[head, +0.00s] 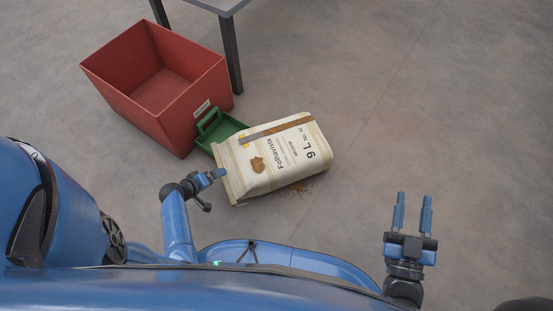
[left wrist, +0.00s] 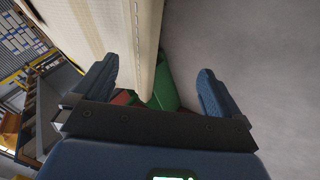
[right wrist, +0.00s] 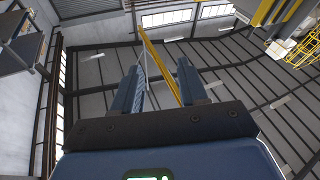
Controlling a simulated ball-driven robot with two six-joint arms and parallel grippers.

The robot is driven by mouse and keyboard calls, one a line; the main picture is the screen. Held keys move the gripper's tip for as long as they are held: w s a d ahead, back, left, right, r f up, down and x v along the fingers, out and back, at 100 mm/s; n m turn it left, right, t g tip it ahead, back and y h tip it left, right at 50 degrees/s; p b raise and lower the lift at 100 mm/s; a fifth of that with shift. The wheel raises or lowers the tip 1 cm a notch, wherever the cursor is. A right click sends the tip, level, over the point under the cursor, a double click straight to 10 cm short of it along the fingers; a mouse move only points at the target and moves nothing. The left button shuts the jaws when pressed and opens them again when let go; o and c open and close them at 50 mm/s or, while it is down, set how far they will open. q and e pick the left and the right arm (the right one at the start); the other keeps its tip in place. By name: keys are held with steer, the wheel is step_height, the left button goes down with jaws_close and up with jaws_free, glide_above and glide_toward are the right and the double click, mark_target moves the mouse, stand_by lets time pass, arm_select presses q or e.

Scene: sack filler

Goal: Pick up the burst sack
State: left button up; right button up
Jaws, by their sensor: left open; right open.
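The burst sack (head: 285,160) is cream-coloured with printed lettering. It lies on the floor, with brown spilled material (head: 300,187) beside its lower edge. My left gripper (head: 213,180) is open at the sack's left end. In the left wrist view the end of the sack (left wrist: 145,45) reaches into the space between the open fingers (left wrist: 160,85). I cannot tell whether either finger touches it. My right gripper (head: 414,200) is open and empty, well to the right of the sack. The right wrist view shows its fingers apart with nothing between them.
A red open bin (head: 185,100) stands behind and left of the sack; it looks empty. A green tray-like thing (head: 209,124) lies between bin and sack, partly hidden by the sack. A table leg (head: 231,55) stands behind the bin. The floor to the right is clear.

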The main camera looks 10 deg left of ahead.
mark_target(228, 174)
arm_select(q)
steer(key=a+f+h+b, duration=0.1)
steer(key=h, duration=0.1)
steer(key=a+f+n+t+h+b, duration=0.1)
steer(key=f+h+b, duration=0.1)
steer(key=shift+a+f, duration=0.1)
steer(key=shift+f, duration=0.05)
steer(key=s+t+h+b, duration=0.1)
steer(key=b, duration=0.1)
steer(key=s+n+t+h+b, duration=0.1)
steer(key=s+t+h, duration=0.1)
steer(key=shift+f+t+b, duration=0.15)
steer(key=shift+t+b, duration=0.15)
steer(key=shift+b, duration=0.1)
steer(key=shift+s+d+n+t+h+b, duration=0.2)
steer(key=shift+s+n+t+h+b, duration=0.2)
steer(key=shift+t, duration=0.2)
steer(key=shift+d+r, duration=0.15)
steer(key=shift+r, duration=0.1)
steer(key=shift+x, duration=5.2)
arm_select(e)
step_height(228, 174, down, 10)
steer(key=s+m+g, duration=0.1)
steer(key=m, duration=0.1)
steer(key=shift+d+g, duration=0.3)
steer(key=shift+d, duration=0.05)
arm_select(q)
steer(key=shift+r, duration=0.2)
arm_select(e)
steer(key=shift+s, duration=0.1)
